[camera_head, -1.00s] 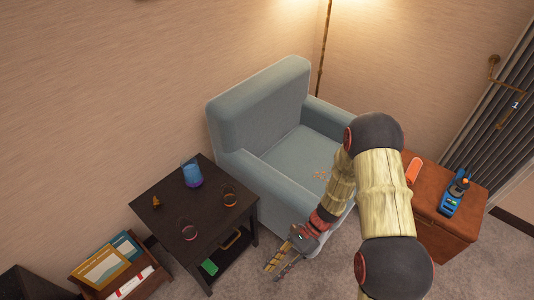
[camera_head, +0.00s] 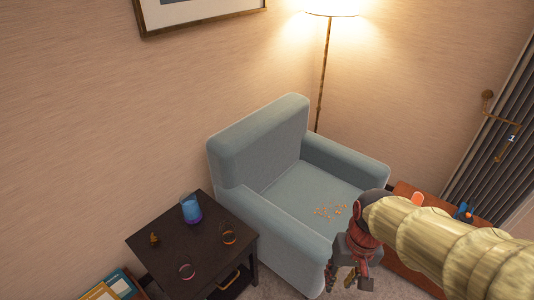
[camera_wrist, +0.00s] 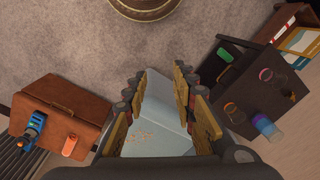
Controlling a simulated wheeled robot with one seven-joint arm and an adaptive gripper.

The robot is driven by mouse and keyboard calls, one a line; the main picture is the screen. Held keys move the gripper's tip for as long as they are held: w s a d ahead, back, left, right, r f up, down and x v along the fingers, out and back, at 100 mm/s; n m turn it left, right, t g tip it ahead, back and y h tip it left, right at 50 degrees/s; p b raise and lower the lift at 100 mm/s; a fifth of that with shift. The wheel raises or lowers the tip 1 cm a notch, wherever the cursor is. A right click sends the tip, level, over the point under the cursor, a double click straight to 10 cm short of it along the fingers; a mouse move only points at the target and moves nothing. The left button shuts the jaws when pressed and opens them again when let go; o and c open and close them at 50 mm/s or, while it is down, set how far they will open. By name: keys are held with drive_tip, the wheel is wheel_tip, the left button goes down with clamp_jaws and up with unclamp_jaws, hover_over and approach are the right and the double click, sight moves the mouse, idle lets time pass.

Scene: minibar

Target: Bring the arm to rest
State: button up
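My gripper (camera_head: 350,272) hangs in front of the armchair's right side in the head view, with my arm reaching in from the right edge. In the wrist view my gripper (camera_wrist: 158,80) has its two fingers spread apart, with nothing held between them. The blue-grey armchair (camera_head: 255,212) stands beyond and below it, and its seat also shows between the fingers in the wrist view (camera_wrist: 160,120). My gripper appears apart from the furniture.
A dark side table (camera_head: 165,250) left of the armchair holds a blue glass (camera_head: 190,208), other glasses and a small cone. A brown leather cabinet (camera_wrist: 60,115) with a blue tool (camera_wrist: 35,125) stands on the other side. A floor lamp (camera_head: 322,80) is behind. Small orange pieces (camera_head: 330,212) lie on the seat.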

drive_tip(key=s+r+t, duration=0.1)
drive_tip(key=r+t, duration=0.1)
drive_tip(key=r, duration=0.4)
drive_tip(key=s+d+r+t, duration=0.1)
drive_tip(key=s+r+t, duration=0.1)
drive_tip(key=r, duration=0.5)
drive_tip(key=shift+r+n+t+h, duration=0.25)
drive_tip(key=shift+n+t+h, duration=0.05)
drive_tip(key=shift+t, duration=0.5)
drive_tip(key=shift+s+d, duration=0.15)
drive_tip(key=shift+d, duration=0.05)
